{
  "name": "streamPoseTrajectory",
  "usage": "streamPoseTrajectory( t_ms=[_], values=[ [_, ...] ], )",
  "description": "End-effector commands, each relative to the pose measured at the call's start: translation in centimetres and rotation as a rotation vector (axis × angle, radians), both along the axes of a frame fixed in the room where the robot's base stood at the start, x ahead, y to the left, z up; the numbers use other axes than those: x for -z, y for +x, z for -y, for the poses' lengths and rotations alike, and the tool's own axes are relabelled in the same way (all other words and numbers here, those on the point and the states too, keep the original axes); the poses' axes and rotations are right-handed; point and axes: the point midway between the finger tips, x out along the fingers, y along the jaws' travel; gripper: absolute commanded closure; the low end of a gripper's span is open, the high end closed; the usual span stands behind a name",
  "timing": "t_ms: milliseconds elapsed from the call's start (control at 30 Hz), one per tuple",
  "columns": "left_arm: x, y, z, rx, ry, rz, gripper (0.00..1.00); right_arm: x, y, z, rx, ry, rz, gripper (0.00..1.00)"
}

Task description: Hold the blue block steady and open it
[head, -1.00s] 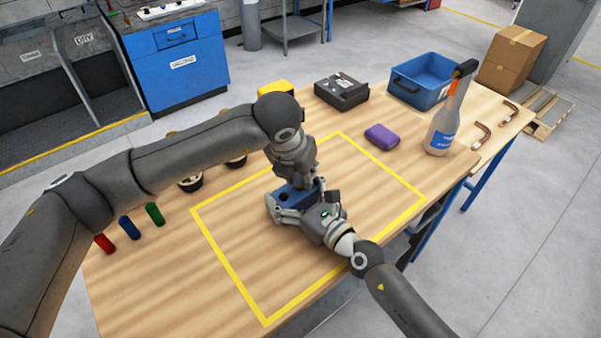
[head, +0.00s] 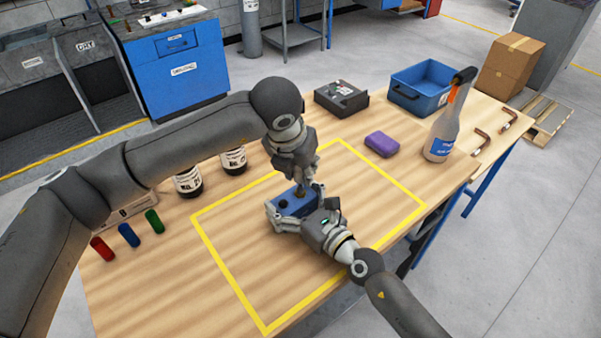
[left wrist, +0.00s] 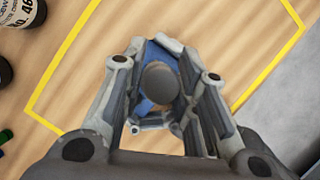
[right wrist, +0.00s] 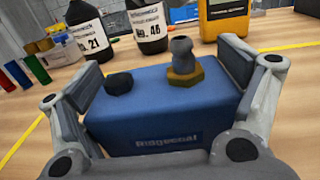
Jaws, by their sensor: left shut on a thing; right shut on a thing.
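The blue block (head: 297,203) sits inside the yellow outline. My right gripper (head: 295,212) is shut on the block, with one finger at each end in the right wrist view. There the block's top (right wrist: 150,85) carries a black cap (right wrist: 119,83) and a brass hex fitting (right wrist: 185,77) with a grey knob (right wrist: 182,48). My left gripper (head: 303,180) points down above the block. In the left wrist view its fingers flank a dark grey round piece (left wrist: 160,82). It is shut on that piece. I cannot tell whether the piece still touches the fitting.
Dark bottles (head: 188,180) stand at the left, near red, blue and green cylinders (head: 129,235). A purple block (head: 382,144), a spray bottle (head: 443,135), a blue bin (head: 420,88) and a black case (head: 341,98) lie at the back and right. The outlined area's front is clear.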

Motion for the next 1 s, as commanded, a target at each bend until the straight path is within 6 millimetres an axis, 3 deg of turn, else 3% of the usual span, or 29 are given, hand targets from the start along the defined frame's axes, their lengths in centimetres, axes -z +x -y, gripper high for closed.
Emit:
streamPoseTrajectory(
  t_ms=[133, 367, 400, 467, 833, 1000],
  values=[
    [-1.8, 0.0, 0.0, 0.000, -0.001, 0.002, 1.00, 0.0, 0.0, 0.0, 0.000, 0.001, 0.000, 0.54],
    [-1.9, 0.0, 0.0, 0.000, 0.000, -0.001, 1.00, 0.0, 0.0, 0.0, 0.000, 0.001, 0.000, 0.54],
    [-1.9, 0.0, 0.0, 0.000, 0.000, 0.000, 1.00, 0.0, 0.0, 0.0, 0.000, 0.001, 0.000, 0.06],
    [-1.9, 0.0, 0.0, 0.000, 0.000, 0.000, 1.00, 0.0, 0.0, 0.0, 0.000, 0.001, 0.000, 0.00],
    [-1.9, 0.0, 0.0, 0.000, 0.000, 0.000, 1.00, 0.0, -0.1, 0.1, 0.000, 0.000, 0.000, 0.00],
    [-1.9, 0.0, 0.0, 0.000, 0.000, 0.000, 1.00, 0.1, -1.3, 1.1, 0.001, -0.001, -0.002, 0.00]
  ],
)
